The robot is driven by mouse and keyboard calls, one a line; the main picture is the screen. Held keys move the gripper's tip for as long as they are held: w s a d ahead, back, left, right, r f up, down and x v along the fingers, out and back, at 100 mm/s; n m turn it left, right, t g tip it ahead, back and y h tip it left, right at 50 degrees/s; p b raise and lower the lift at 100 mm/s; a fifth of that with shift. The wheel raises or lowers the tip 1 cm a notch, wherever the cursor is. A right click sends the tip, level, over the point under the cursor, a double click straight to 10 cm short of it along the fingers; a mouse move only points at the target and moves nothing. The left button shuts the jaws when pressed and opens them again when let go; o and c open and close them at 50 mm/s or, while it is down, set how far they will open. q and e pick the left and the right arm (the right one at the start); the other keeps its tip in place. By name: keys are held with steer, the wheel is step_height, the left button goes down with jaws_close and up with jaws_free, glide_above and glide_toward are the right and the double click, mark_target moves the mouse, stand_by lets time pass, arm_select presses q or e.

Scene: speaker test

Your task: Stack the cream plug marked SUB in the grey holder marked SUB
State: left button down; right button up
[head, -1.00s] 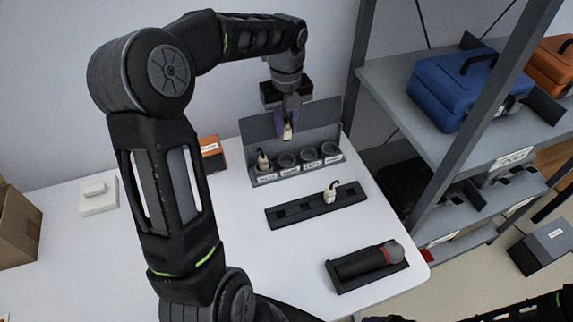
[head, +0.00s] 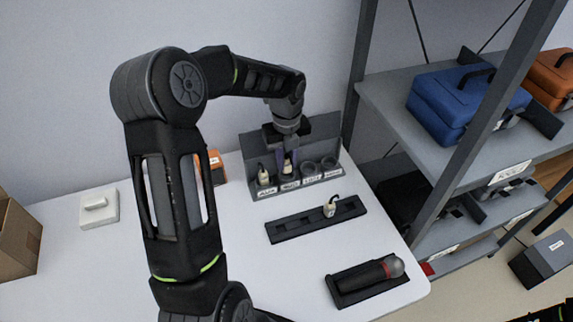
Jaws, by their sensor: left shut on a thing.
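My left gripper (head: 288,160) is shut on a cream plug (head: 288,169), pointing down at the second socket from the left of the grey holder row (head: 250,154). The plug's lower end is at this socket's mouth; I cannot tell whether it is inside or just above. Another cream plug (head: 264,179) stands upright in the leftmost socket. The two right sockets (head: 309,169) look empty. White labels sit on the front of the row, too small to read surely, so I cannot tell which says SUB.
A black tray (head: 285,229) in front of the row holds one cream plug (head: 330,209) with a black cable. A microphone (head: 370,274) lies in a dark cradle at the front right. An orange box (head: 216,167) stands left of the row. A grey shelf post (head: 465,150) rises at right.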

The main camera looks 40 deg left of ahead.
mark_target(286, 169)
arm_select(q)
step_height(286, 169, down, 2)
steer(key=shift+f, duration=0.2)
steer(key=shift+f, duration=0.45)
steer(key=shift+s+f, duration=0.1)
steer(key=shift+s, duration=0.05)
